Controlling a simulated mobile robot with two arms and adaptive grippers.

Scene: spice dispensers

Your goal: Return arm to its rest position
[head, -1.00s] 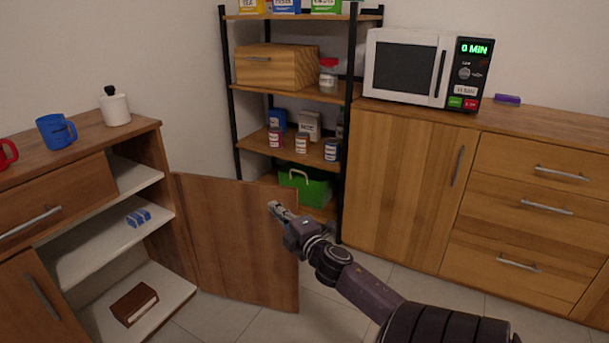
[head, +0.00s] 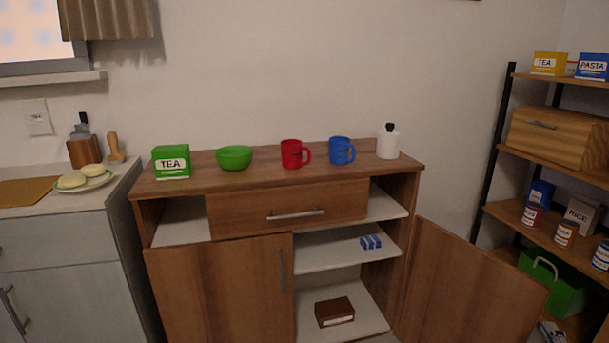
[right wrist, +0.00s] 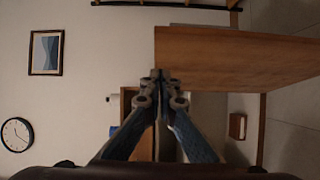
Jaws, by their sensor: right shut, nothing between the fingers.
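My right gripper (head: 550,334) shows only in part at the bottom right edge of the head view, beyond the open cabinet door (head: 462,290) and below the green crate. In the right wrist view its two fingers (right wrist: 160,76) meet at the tips, with nothing held between them. The wooden door also shows close to the fingertips in that view (right wrist: 235,60); I cannot tell the exact gap. The rest of my right arm is out of the head view. My left gripper is in no view.
The cabinet (head: 215,290) has its right door swung open; a brown box (head: 334,312) and a blue item (head: 370,242) lie on its shelves. Mugs, a bowl and a tea box (head: 171,162) stand on top. The shelf rack (head: 498,150) is at right, with a green crate (head: 556,283).

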